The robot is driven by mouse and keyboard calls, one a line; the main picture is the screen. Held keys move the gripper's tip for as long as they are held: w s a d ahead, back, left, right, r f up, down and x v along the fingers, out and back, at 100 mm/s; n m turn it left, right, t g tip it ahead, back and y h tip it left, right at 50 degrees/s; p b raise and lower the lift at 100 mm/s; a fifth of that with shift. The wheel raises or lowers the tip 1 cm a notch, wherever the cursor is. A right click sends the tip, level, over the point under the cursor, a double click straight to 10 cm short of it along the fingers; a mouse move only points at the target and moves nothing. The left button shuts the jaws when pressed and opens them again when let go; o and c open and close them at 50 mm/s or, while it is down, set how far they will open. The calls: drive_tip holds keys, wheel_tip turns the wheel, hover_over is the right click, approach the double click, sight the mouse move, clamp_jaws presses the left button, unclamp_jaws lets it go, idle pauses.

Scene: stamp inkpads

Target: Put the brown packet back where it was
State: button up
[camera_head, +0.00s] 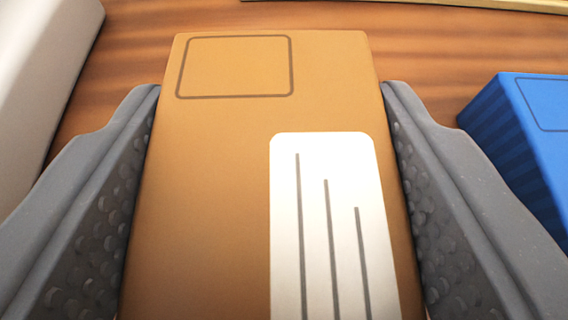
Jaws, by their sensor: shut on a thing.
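The brown packet (215,200) fills the middle of the view. It has a dark outlined rectangle near its far edge and a white label with dark lines at its lower right. My gripper (272,95) is shut on the packet, one grey finger against its left side and one against its right side. The packet's near end is cut off by the bottom of the frame. I cannot tell whether its underside touches the wooden surface.
A wooden surface (425,55) lies beyond the packet. A blue box-like thing (530,130) is close to my right finger. A white thing (40,80) stands at the left edge. A thin pale strip (450,4) runs along the top right.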

drive_tip(key=shift+f, duration=0.65)
drive_tip(key=shift+r, duration=0.1)
drive_tip(key=o, duration=1.2)
drive_tip(key=shift+c, duration=0.2)
drive_tip(key=p+v, duration=0.2)
drive_tip(key=v, duration=0.8)
drive_tip(key=shift+s+d+r, duration=0.1)
drive_tip(key=shift+s+r, duration=0.05)
drive_tip(key=shift+s, duration=0.05)
drive_tip(key=shift+p+v, duration=0.3)
drive_tip(key=shift+v, duration=0.5)
